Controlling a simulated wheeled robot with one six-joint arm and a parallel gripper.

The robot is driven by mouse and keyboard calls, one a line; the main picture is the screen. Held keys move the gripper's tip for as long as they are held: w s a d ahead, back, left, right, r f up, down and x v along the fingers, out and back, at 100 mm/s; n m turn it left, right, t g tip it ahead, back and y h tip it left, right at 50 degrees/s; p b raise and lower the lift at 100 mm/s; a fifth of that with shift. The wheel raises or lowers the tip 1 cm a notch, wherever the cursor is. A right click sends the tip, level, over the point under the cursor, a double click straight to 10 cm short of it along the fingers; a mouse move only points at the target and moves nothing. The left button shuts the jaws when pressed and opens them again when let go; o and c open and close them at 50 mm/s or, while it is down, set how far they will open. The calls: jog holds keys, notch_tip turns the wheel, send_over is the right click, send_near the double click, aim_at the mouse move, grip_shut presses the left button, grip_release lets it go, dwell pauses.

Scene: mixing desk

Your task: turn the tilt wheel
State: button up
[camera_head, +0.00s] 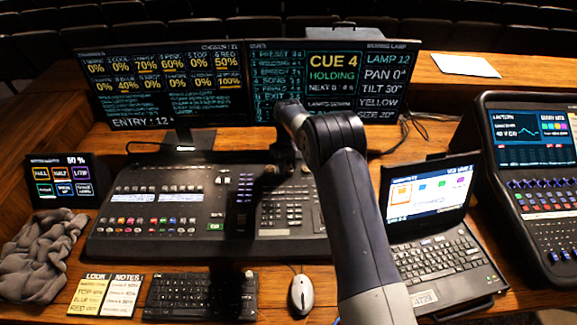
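The dark mixing desk (125,245) lies in the middle, with keys, faders and small displays. I cannot tell which of its controls is the tilt wheel. My arm rises from the lower right, bends over the desk's right part and points away toward the monitors. My gripper (286,165) seems to hang below the wrist over the desk's back edge, dark against dark. Its fingers cannot be made out, nor whether it touches anything. The right monitor (335,75) reads CUE 4 HOLDING, LAMP 12, PAN 0°, and what looks like TILT 30°.
A left monitor (165,85) stands behind. A small touch screen (60,180), grey cloth (38,255) and notes (104,295) lie left. A keyboard (190,297) and mouse (302,294) are in front. A laptop (440,255) and second console (535,170) stand right.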

aim_at(288, 168)
jog(key=o, duration=0.4)
jog(key=shift+r, duration=0.1)
notch_tip(288, 168, up, 11)
jog(key=shift+f+b, duration=0.15)
jog(key=shift+b, duration=0.9)
